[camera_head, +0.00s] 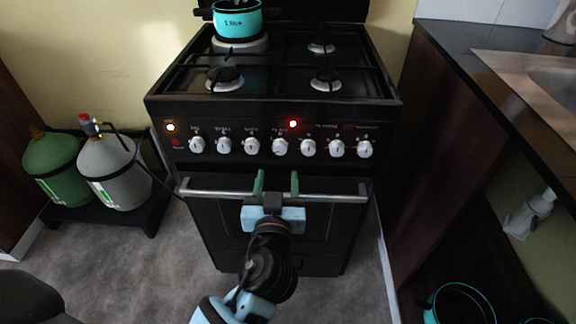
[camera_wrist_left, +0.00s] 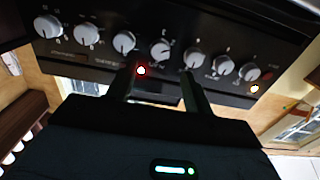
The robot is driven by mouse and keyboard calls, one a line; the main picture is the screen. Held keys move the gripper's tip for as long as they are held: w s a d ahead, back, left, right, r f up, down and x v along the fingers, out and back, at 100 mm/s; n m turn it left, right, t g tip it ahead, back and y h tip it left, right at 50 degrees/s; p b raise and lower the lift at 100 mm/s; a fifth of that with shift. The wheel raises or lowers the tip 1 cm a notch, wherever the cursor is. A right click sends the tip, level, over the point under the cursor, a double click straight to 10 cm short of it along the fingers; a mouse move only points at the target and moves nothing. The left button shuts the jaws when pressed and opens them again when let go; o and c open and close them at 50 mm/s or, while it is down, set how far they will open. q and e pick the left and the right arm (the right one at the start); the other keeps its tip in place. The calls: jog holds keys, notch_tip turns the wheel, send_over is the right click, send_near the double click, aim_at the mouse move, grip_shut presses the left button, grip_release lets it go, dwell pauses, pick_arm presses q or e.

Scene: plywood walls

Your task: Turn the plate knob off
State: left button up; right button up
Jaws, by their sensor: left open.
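A row of several white knobs runs along the black stove's front panel (camera_head: 232,127). The labels are too small to tell which is the plate knob. A red light (camera_head: 293,124) glows just above the middle knob (camera_head: 280,147). My left gripper (camera_head: 276,183) is open and empty, with its green fingers pointing at the panel, just below the middle knobs and by the oven handle. In the left wrist view the fingers (camera_wrist_left: 157,88) stand either side of the red light, with the middle knob (camera_wrist_left: 160,50) beyond their tips, apart from them. My right gripper is out of view.
The oven handle (camera_head: 337,198) crosses below the knobs. A teal pot (camera_head: 238,22) stands on the back left burner. Gas cylinders (camera_head: 112,172) stand at left. A dark counter with a sink (camera_head: 535,75) is close on the right. An amber light (camera_head: 171,127) glows at the panel's left end.

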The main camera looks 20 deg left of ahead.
aim_at(280, 151)
pick_arm(q)
jog(key=shift+x, duration=3.95)
jog(key=shift+f, duration=0.1)
jog(key=c, duration=1)
